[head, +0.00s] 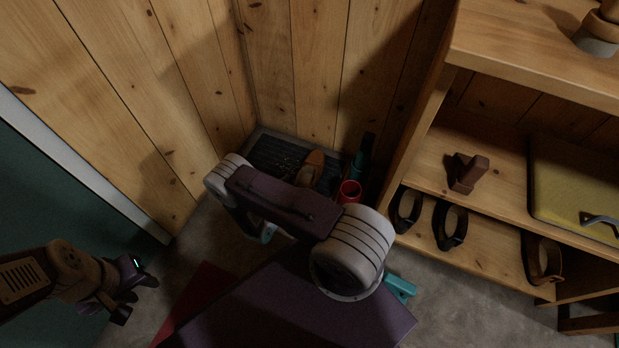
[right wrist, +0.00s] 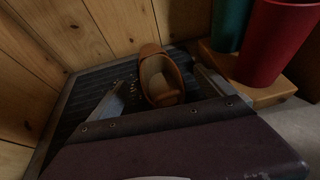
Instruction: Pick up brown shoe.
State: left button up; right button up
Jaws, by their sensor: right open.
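The brown shoe (head: 313,166) lies on a dark ribbed tray (head: 262,148) in the corner by the plank walls. In the right wrist view the shoe (right wrist: 155,65) has its opening facing up and its toe toward the wall. My right gripper (right wrist: 158,78) is open, with one finger on each side of the shoe and visible gaps between. Nothing is held in it. In the head view my right arm hides the right fingers and part of the tray. My left gripper (head: 128,290) is at the lower left, far from the shoe; its dark fingers are hard to read.
A red cup (right wrist: 275,42) and a teal cup (right wrist: 231,22) stand on a wooden block (right wrist: 255,92) right of the tray. A wooden shelf (head: 500,63) with belts and a yellow case (head: 575,185) stands at right. Plank walls close off the corner.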

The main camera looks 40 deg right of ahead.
aim_at(304, 189)
jog(key=b+x, duration=0.1)
jog(key=x, duration=0.1)
jog(key=f+b+x, duration=0.1)
jog(key=b+x, duration=0.1)
jog(key=shift+w+d, duration=0.1)
jog(key=shift+w, duration=0.05)
pick_arm(q)
notch_tip(304, 189, down, 4)
jog(key=shift+f, duration=0.1)
pick_arm(e)
jog(key=shift+r, duration=0.15)
grip_shut()
